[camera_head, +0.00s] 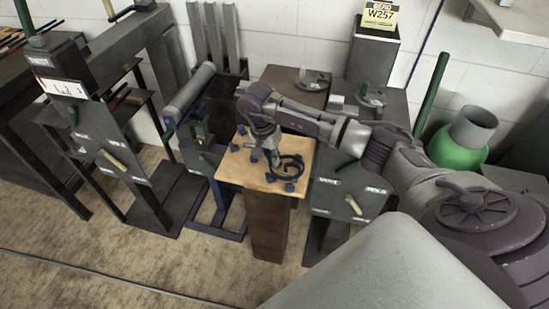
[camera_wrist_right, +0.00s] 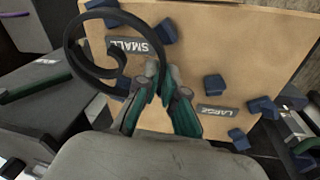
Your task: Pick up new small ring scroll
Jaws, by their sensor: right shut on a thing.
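The small ring scroll is a dark, open curl with an inward hook. It shows in the head view (camera_head: 289,160) over the wooden board and large in the wrist view (camera_wrist_right: 74,48). My right gripper (camera_head: 268,157), with green finger pads, is shut on the scroll's edge; it also shows in the wrist view (camera_wrist_right: 163,84). The wooden board (camera_head: 231,170) has SMALL (camera_wrist_right: 138,46) and LARGE (camera_wrist_right: 222,112) labels. The scroll is beside the SMALL label in the wrist view; its exact height above the board is unclear. My left gripper is not in view.
Several blue blocks (camera_wrist_right: 215,88) stand on the board and surround the gripper. Dark metal stands (camera_head: 130,170) are to the left, and another (camera_head: 340,198) is close on the right. A green tank (camera_head: 455,151) stands further right. Floor in front is clear.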

